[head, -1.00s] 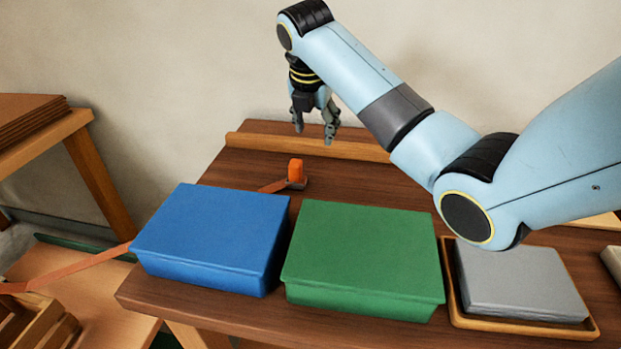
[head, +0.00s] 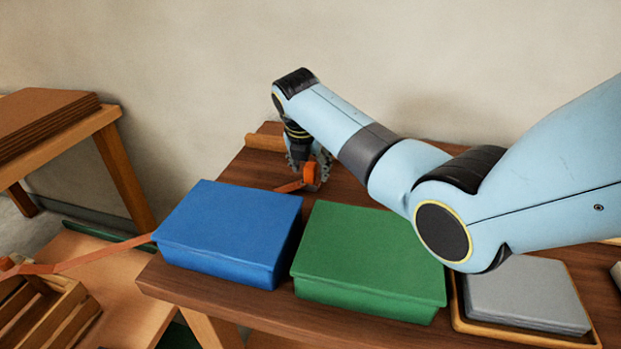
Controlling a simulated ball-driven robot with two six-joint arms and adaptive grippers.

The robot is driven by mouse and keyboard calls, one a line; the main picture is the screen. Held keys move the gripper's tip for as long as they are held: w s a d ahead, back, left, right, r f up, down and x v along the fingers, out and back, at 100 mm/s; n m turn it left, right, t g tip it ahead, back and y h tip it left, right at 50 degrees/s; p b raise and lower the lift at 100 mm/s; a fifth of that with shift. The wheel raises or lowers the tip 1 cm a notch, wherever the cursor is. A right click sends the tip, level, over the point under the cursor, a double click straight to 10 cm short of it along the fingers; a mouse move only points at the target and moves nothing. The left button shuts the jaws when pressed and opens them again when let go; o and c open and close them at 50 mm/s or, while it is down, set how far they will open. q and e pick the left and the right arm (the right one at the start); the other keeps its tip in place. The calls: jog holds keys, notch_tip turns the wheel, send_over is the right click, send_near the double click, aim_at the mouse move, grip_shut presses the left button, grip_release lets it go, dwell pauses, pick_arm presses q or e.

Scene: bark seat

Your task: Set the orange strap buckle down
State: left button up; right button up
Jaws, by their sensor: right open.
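The orange strap buckle (head: 311,174) is upright on the dark wooden table (head: 345,192), behind the gap between the blue box and the green box. Its orange strap (head: 289,187) runs left along the table behind the blue box. My right gripper (head: 309,177) is down at the buckle, with its open fingers around or just behind it. The buckle covers part of the fingers, so I cannot tell whether they touch it. My left gripper is not in view.
A blue box (head: 229,232) and a green box (head: 370,260) stand at the table's front. A grey box (head: 525,290) lies in a wooden tray (head: 470,325) at the right. The strap (head: 95,257) hangs over to a slatted crate (head: 45,310) at the lower left.

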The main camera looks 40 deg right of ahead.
jog(key=shift+w+d+f, duration=0.1)
jog(key=shift+f, duration=0.3)
jog(key=shift+c, duration=0.3)
grip_shut()
jog(key=shift+r, duration=0.1)
